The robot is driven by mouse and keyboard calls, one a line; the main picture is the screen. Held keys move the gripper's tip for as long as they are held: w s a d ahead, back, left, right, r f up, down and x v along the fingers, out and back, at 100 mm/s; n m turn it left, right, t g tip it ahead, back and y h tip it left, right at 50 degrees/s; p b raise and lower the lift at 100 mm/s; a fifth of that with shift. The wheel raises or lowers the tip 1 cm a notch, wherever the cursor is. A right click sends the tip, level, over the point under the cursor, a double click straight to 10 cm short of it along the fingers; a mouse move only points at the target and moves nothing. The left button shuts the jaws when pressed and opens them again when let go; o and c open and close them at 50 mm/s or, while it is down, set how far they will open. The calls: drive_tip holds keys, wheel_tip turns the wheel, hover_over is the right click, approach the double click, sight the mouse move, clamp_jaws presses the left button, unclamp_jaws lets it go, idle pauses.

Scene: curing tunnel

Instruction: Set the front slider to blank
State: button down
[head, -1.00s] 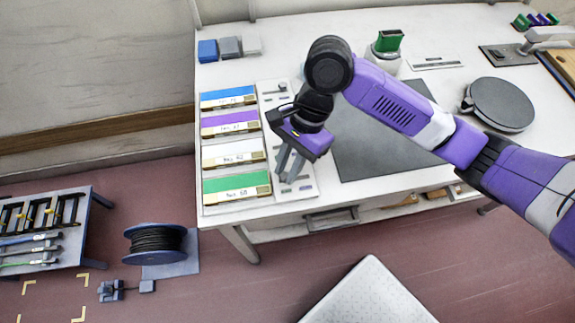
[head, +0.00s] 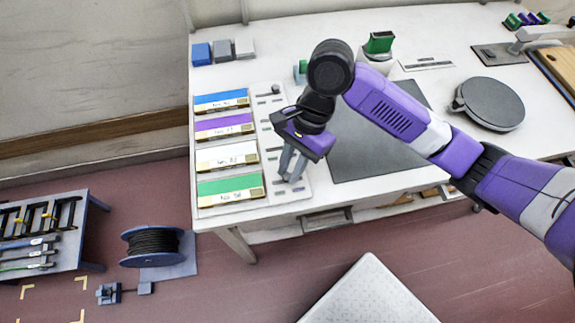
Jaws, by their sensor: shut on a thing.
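A pale slider panel (head: 272,170) lies on the white table, right of a column of coloured blocks. A dark slider knob (head: 276,90) shows at its far end. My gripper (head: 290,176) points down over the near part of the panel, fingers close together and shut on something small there. The fingers and gripper body hide the front slider's knob, so its exact position cannot be read. The small marks along the panel are too small to read.
Blue, purple, white and green labelled blocks (head: 228,188) stand just left of the panel. A dark mat (head: 375,150) lies to its right. A round grey device (head: 490,103) and a green-topped jar (head: 379,44) stand farther off.

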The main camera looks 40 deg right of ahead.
drive_tip(key=c, duration=1.3)
unclamp_jaws()
drive_tip(key=shift+o, duration=0.2)
drive_tip(key=v, duration=0.8)
